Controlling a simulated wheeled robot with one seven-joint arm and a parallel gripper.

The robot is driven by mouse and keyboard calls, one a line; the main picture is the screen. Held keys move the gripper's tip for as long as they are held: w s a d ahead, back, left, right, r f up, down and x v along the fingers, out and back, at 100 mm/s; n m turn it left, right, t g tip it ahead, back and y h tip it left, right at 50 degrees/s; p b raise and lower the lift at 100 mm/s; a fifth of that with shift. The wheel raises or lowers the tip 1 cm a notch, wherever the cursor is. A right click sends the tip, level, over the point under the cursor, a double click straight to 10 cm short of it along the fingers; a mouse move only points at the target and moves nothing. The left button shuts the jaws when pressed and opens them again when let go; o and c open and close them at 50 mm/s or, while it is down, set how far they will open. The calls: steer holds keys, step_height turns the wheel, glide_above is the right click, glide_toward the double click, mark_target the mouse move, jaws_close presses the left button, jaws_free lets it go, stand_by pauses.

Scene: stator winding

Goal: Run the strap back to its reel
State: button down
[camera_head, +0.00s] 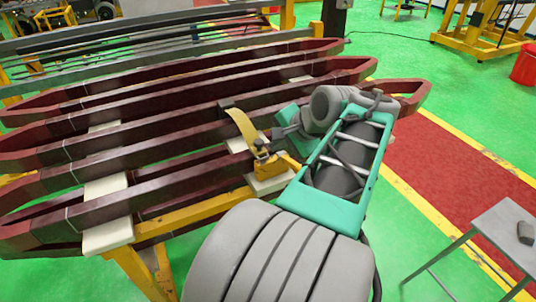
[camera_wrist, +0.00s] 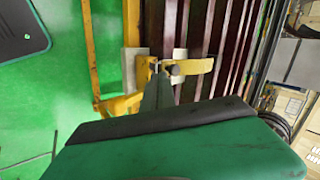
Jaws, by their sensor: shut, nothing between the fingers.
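In the wrist view the strap (camera_wrist: 196,66) runs right from my fingertips across the bars. My gripper (camera_head: 279,133) is close to the strap's right side in the head view. In the wrist view my gripper (camera_wrist: 157,70) is shut, its tips at the strap's left end; contact cannot be told. The gripper hides part of the fitting there.
Several long dark red coils (camera_head: 150,120) lie on pale blocks (camera_head: 107,232) over a yellow frame (camera_head: 185,217). A grey table (camera_head: 500,232) stands at the right. A red bucket (camera_head: 525,66) is far right. Green floor is open beyond the frame.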

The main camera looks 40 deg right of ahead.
steer(key=s+d+m, duration=0.2)
steer(key=d, duration=0.1)
glide_toward(261, 148)
step_height(261, 148, down, 2)
steer(key=s+a, duration=0.1)
steer(key=s, duration=0.1)
steer(key=shift+t, duration=0.3)
steer(key=shift+w+d+f+p, duration=0.15)
steer(key=shift+w+f, duration=0.1)
steer(key=shift+w, duration=0.55)
steer(key=shift+w+d+f+p, duration=0.1)
steer(key=shift+w+f, duration=0.15)
steer(key=shift+w, duration=0.5)
steer(key=shift+w+d+f+p, duration=0.15)
steer(key=shift+w+f, duration=0.1)
steer(key=shift+w, duration=0.55)
